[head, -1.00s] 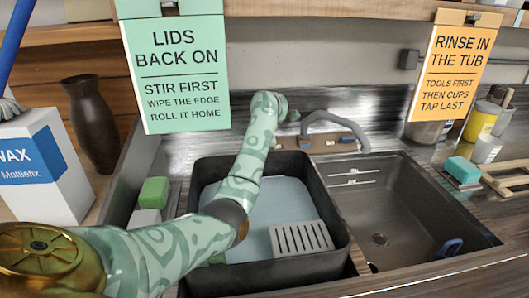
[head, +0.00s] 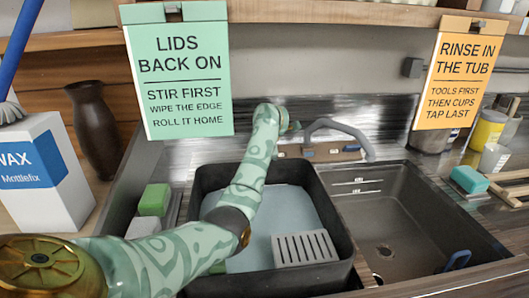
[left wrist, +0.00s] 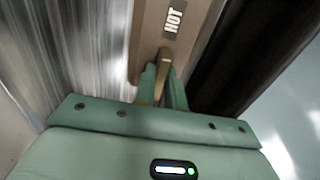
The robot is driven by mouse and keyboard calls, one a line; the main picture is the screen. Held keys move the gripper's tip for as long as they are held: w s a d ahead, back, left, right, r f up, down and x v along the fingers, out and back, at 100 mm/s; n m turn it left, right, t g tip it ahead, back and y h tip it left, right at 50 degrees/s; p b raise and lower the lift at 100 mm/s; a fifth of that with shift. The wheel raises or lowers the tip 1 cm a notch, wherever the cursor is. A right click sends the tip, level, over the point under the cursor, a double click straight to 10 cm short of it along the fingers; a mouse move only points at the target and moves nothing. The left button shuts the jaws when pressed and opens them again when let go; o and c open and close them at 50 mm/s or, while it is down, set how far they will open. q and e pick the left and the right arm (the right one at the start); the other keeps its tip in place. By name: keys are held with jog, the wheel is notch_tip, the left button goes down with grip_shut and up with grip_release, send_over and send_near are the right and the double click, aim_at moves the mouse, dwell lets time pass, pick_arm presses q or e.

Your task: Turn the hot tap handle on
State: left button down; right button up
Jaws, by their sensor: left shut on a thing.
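The tap stands behind the tubs, with a grey curved spout (head: 342,127) on a brown base (head: 324,151). In the left wrist view, the base carries a HOT label (left wrist: 173,20). Below the label is a brass-coloured tap handle (left wrist: 164,58). My left gripper (left wrist: 162,78) is shut on this handle, one green finger on each side. In the head view, my left arm reaches over the black tub to the left end of the tap base, and its fingers are hidden behind the wrist. My right gripper is not in view.
A black tub (head: 343,272) with pale water and a slotted grey piece (head: 305,248) lies under my left arm. An empty sink basin (head: 420,215) is to its right. A green sponge (head: 155,199) sits left; a green sign (head: 180,75) hangs above.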

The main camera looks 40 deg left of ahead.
pick_arm(q)
jog(key=n, duration=0.6)
jog(key=shift+n, duration=0.3)
jog(key=n, duration=0.4)
jog(key=shift+f, duration=0.1)
jog(key=shift+n+b, duration=0.35)
jog(key=shift+n, duration=1.05)
jog(key=c, duration=1.5)
grip_release()
jog(key=shift+o, duration=0.2)
